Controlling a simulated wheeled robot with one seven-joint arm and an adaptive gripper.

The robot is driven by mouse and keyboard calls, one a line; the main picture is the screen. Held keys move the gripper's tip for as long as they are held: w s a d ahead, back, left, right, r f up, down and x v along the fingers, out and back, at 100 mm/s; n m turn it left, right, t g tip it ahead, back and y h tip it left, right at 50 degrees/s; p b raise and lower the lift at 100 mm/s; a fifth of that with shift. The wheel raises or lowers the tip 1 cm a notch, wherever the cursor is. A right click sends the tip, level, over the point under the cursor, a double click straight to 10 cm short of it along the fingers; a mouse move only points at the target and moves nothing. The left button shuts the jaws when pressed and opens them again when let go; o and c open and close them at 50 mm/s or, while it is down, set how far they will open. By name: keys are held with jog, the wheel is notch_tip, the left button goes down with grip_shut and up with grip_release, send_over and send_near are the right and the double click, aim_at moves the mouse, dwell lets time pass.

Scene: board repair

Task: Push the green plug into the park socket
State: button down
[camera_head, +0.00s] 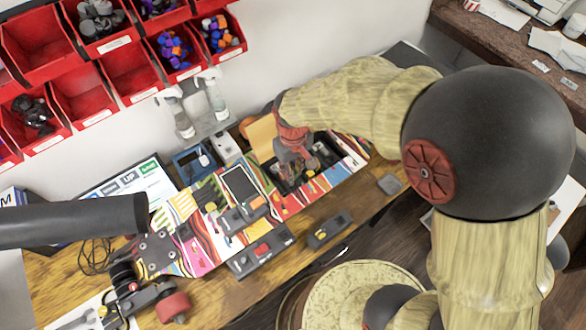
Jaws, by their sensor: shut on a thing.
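My gripper (300,166) points down into a dark open housing (288,184) set in the colorful striped board at the back middle of the bench. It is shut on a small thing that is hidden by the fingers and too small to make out. I cannot see any green on it, so I cannot tell whether it is the green plug. The park socket cannot be picked out. Small yellow and grey parts show inside the housing around the fingers.
The striped board (284,209) lies along the wooden bench. Grey modules (262,250) and a black one (330,230) lie at its front edge. A blue frame (190,165), spray bottles (217,100) and red bins (130,72) are behind. A skateboard truck (150,300) is front left.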

jog(key=shift+f+b, duration=0.85)
jog(key=shift+f, duration=1.05)
jog(key=shift+f+b, duration=0.35)
jog(key=shift+f, duration=1.35)
dwell(2.3)
jog(key=c, duration=1.7)
grip_release()
jog(key=shift+c, duration=0.2)
jog(key=o, duration=0.4)
jog(key=shift+r+p, duration=0.3)
jog(key=shift+r, duration=0.05)
jog(key=shift+r+p, duration=0.3)
jog(key=shift+r, duration=0.05)
jog(key=shift+r, duration=0.1)
